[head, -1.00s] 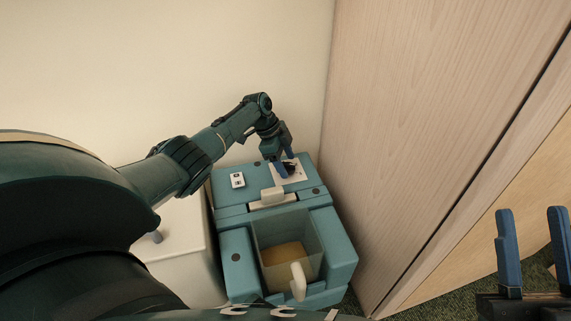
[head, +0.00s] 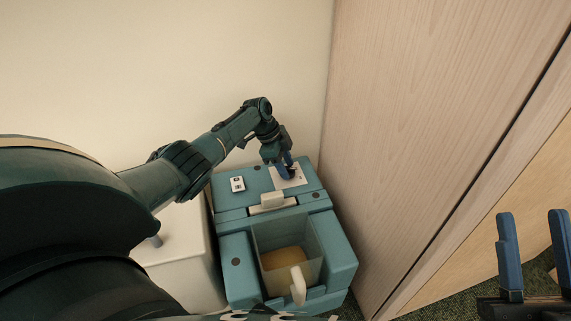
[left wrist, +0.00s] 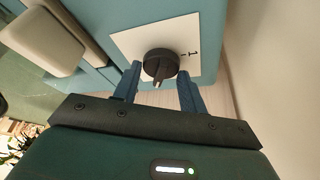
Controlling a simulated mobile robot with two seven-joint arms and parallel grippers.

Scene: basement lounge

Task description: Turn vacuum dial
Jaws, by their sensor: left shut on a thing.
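The teal vacuum (head: 232,204) stands in the corner, with a white dial plate (head: 296,181) on its top. In the left wrist view the black round dial (left wrist: 160,64) sits on the white plate (left wrist: 124,42), beside a printed "1". My left gripper (head: 288,172) reaches down onto the plate. Its blue fingers show in the left wrist view (left wrist: 160,84), one on each side of the dial, shut on it. In the head view the dial is mostly hidden by the fingers. My right gripper (head: 532,250) is open and empty at the lower right.
A white rocker switch (head: 237,184) sits left of the plate. A pale handle (head: 271,199) and a clear bin (head: 287,240) with brown contents are in front. A white box (head: 182,253) stands left; a wooden panel (head: 400,130) rises close on the right.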

